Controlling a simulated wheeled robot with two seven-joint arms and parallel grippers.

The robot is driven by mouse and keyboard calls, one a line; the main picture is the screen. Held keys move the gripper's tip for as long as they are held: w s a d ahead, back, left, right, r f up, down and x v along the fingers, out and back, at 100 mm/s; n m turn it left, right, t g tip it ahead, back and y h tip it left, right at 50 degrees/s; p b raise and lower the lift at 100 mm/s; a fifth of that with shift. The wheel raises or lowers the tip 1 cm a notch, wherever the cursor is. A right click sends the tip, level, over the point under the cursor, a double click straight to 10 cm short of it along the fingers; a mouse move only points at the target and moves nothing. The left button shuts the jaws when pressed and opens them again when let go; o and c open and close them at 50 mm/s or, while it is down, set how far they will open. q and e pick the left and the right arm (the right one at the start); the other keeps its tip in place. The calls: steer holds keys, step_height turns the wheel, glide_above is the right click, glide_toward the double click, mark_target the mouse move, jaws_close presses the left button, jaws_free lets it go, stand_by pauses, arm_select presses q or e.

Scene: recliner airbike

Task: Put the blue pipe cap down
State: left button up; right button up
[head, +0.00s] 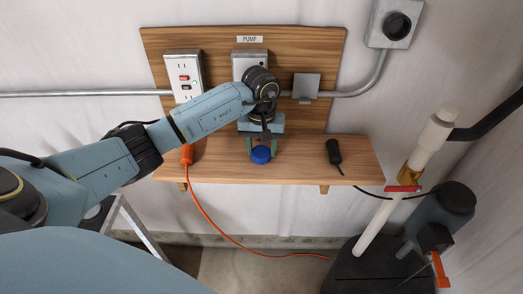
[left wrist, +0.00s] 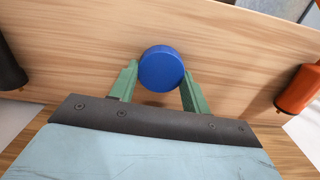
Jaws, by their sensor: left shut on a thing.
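The blue pipe cap (head: 261,155) is round and sits between the fingertips of my left gripper (head: 262,148). In the head view the cap is at the wooden shelf (head: 310,165), near its middle. In the left wrist view the cap (left wrist: 161,69) is between the two green fingers of the left gripper (left wrist: 160,85), which are shut on it. The wooden surface fills the space behind it there. I cannot tell whether the cap touches the shelf. My right gripper is not in view.
An orange plug (head: 187,154) with an orange cord is left of the cap. A black plug (head: 334,152) is to the right. The outlet panel (head: 320,55) rises behind. A white pipe with a red-handled valve (head: 403,188) stands at the right. The shelf between the plugs looks clear.

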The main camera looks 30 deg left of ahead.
mark_target(262, 151)
arm_select(q)
steer(key=shift+r, duration=0.1)
steer(key=o, duration=0.9)
step_height(262, 151, up, 12)
steer(key=shift+r, duration=0.1)
steer(key=shift+d, duration=0.1)
stand_by(0.4)
